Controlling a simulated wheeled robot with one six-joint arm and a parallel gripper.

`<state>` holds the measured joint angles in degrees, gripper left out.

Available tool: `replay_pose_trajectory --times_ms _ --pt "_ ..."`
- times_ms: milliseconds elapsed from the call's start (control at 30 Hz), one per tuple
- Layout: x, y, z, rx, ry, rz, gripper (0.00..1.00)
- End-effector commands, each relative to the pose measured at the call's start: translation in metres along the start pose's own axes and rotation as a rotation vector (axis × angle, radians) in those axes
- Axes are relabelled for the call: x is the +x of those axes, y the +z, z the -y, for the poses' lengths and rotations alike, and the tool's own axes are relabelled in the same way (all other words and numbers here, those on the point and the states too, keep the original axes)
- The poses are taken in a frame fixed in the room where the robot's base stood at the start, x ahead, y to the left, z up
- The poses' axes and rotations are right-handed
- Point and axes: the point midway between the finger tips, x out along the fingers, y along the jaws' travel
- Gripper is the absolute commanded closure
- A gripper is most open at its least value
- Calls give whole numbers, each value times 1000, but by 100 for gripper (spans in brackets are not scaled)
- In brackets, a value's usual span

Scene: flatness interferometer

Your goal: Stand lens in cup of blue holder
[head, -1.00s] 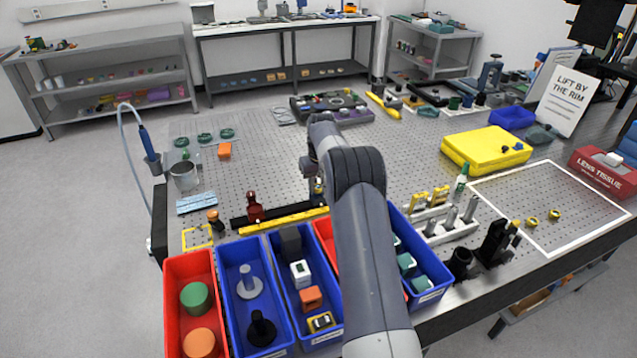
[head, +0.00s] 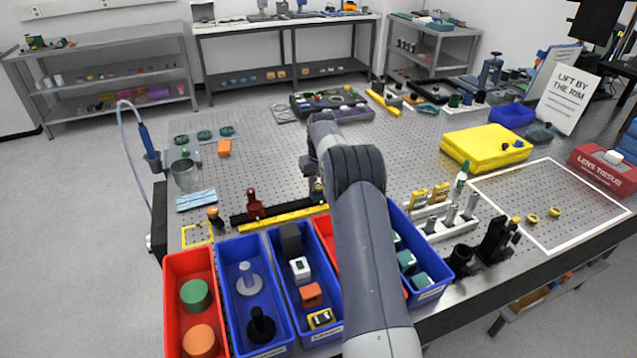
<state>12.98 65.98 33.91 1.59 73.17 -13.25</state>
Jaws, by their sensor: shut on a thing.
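My arm's grey links fill the middle of the head view, and my gripper is hidden behind them. I cannot make out the lens or whatever the jaws hold. A small part with blue and pale yellow (head: 318,186) shows just left of my arm, near the black rail (head: 290,213); I cannot tell whether it is the blue holder. A red holder (head: 255,205) stands upright on the left part of the rail.
Bins with parts line the front edge, including a red bin (head: 173,310) and a blue bin (head: 233,320). A white rack (head: 432,232) and black mounts (head: 493,243) stand right of my arm. A yellow case (head: 480,150) lies beyond. The perforated tabletop (head: 270,150) is clear behind the rail.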

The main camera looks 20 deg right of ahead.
Motion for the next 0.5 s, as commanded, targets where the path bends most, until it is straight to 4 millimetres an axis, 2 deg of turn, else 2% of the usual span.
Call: replay_pose_trajectory --times_ms 500 --pt "15 5 1 0 -3 15 96"
